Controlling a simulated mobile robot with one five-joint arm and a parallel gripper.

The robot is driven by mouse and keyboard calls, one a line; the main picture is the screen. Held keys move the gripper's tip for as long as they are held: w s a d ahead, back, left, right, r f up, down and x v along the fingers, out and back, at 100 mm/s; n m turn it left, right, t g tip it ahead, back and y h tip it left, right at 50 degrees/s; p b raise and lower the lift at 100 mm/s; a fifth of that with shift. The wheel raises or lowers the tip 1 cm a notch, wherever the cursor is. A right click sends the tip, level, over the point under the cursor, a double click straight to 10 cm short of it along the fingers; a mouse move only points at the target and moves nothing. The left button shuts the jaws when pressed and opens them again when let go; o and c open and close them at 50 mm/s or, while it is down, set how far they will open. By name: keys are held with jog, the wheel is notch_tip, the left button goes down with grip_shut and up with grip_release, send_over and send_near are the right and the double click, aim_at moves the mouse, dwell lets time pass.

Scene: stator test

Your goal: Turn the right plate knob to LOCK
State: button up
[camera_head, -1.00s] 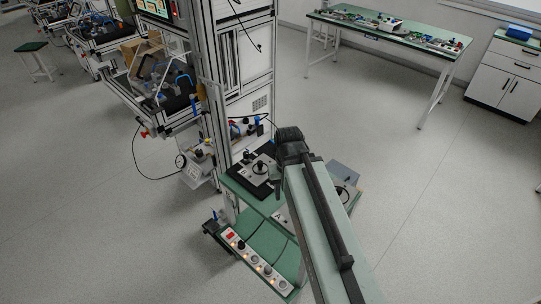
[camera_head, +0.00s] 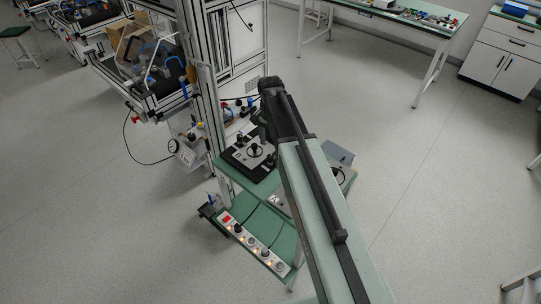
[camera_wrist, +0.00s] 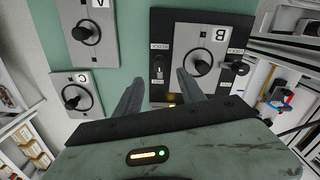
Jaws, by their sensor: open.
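In the wrist view a black fixture (camera_wrist: 243,80) carries a light plate marked B, which looks upside down, with a round black knob (camera_wrist: 200,62) at its middle. A small knob (camera_wrist: 158,74) sits on the fixture's left side below a small label, and a darker knob (camera_wrist: 235,58) sits on its right side. The label words are too small to read surely. My gripper (camera_wrist: 159,76) is open; its two fingers appear on either side of the left small knob, contact not clear. In the head view the fixture (camera_head: 236,160) lies on the green bench, left of my arm.
Plates A (camera_wrist: 83,51) and C (camera_wrist: 72,106) with round knobs lie left of the fixture on green. In the head view a control box with several buttons (camera_head: 254,247) sits on a lower shelf. A metal frame (camera_head: 196,75) stands close behind the bench.

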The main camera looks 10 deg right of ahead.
aim_at(270, 156)
notch_tip(270, 156, down, 8)
jog(key=b, duration=0.8)
jog(key=shift+r, duration=0.1)
grip_shut()
jog(key=shift+d, duration=0.15)
